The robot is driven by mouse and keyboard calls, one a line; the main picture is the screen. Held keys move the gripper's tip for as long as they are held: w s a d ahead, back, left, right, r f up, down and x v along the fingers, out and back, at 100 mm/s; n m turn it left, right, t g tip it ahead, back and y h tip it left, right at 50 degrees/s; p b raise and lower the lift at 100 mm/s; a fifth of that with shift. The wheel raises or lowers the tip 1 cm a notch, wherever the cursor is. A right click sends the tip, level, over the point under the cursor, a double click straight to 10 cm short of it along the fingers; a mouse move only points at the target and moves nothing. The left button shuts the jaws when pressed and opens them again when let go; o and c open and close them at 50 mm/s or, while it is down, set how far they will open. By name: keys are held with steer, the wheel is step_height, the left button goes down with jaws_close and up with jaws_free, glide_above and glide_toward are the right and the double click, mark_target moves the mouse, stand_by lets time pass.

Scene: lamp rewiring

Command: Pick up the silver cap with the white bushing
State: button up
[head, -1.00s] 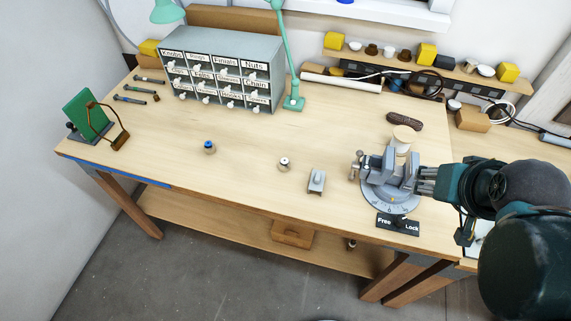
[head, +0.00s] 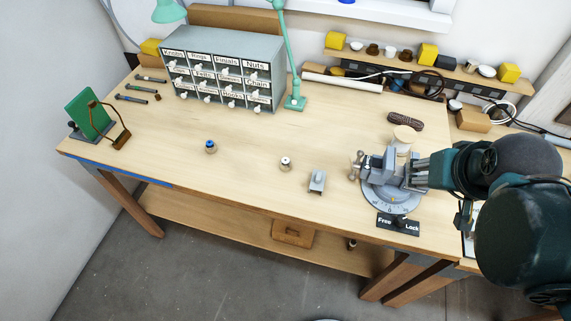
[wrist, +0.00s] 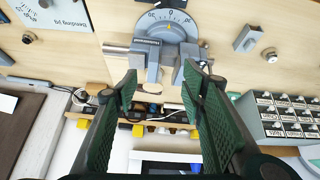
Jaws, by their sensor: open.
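The silver cap with the white bushing (head: 286,164) stands on the middle of the workbench, a small silver cylinder with a pale top and dark centre. It also shows small in the wrist view (wrist: 268,55), beside a grey block. My gripper (head: 424,170) is well to the right of the cap, close to the grey vise (head: 380,172). In the wrist view my gripper's two green-padded fingers (wrist: 162,84) are apart with nothing held between them. The vise shows beyond the fingertips there.
A grey block (head: 317,181) stands between the cap and the vise. A blue-topped cylinder (head: 211,147) stands farther left. A drawer cabinet (head: 222,68) and a green lamp (head: 290,60) are behind.

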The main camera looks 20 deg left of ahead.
steer(key=w+a+n+g+p, duration=0.2)
steer(key=w+a+n, duration=0.3)
steer(key=w+a, duration=0.25)
steer(key=n+g+h+p, duration=0.4)
steer(key=n, duration=0.8)
glide_toward(285, 160)
steer(key=d+f, duration=0.1)
steer(key=f, duration=0.1)
steer(key=shift+a+f+n+h, duration=0.2)
steer(key=shift+a+n+h, duration=0.2)
steer(key=shift+a, duration=0.05)
steer(key=shift+x, duration=1.3)
steer(key=shift+w, duration=0.1)
steer(key=shift+x, duration=2.6)
